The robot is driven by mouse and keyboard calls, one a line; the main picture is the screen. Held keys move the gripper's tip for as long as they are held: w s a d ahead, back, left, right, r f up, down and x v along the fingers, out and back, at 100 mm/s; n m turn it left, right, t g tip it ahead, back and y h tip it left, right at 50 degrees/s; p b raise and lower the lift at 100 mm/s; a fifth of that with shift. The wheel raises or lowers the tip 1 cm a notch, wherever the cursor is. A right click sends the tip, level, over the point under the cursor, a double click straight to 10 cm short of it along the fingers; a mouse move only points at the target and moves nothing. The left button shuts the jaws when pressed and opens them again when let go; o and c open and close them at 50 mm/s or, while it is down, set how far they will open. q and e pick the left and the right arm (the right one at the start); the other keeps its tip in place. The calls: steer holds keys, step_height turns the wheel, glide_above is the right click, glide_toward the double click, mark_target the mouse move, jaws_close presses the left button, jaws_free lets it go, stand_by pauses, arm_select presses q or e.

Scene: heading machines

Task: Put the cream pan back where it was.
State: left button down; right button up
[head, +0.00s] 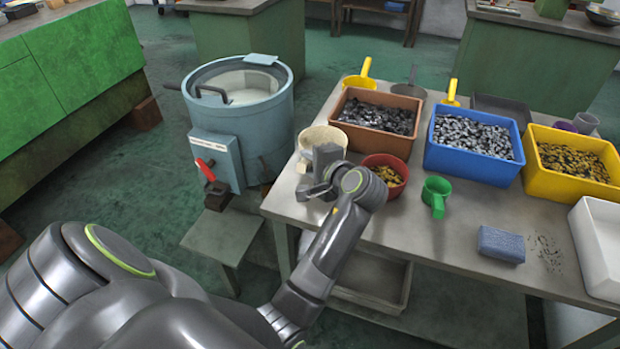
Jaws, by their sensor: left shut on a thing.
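The cream pan (322,136) is a round, pale pan at the left end of the grey metal table (467,220). My left gripper (306,185) is at the near side of the pan and is shut on it. The gripper and wrist hide the pan's lower front, so I cannot tell whether its base touches the table. My right gripper is not in view.
A red bowl (386,174) of brass-coloured pieces stands just right of my wrist, with a green scoop (436,192) beyond. Brown (378,142), blue (470,165) and yellow (566,187) bins stand behind. A blue drum machine (262,125) is left.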

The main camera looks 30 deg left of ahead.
arm_select(q)
steer(key=shift+f, duration=0.7)
step_height(320, 180, down, 3)
steer(key=shift+f, duration=0.3)
steer(key=c, duration=1.3)
jaws_free()
steer(key=shift+o, duration=0.2)
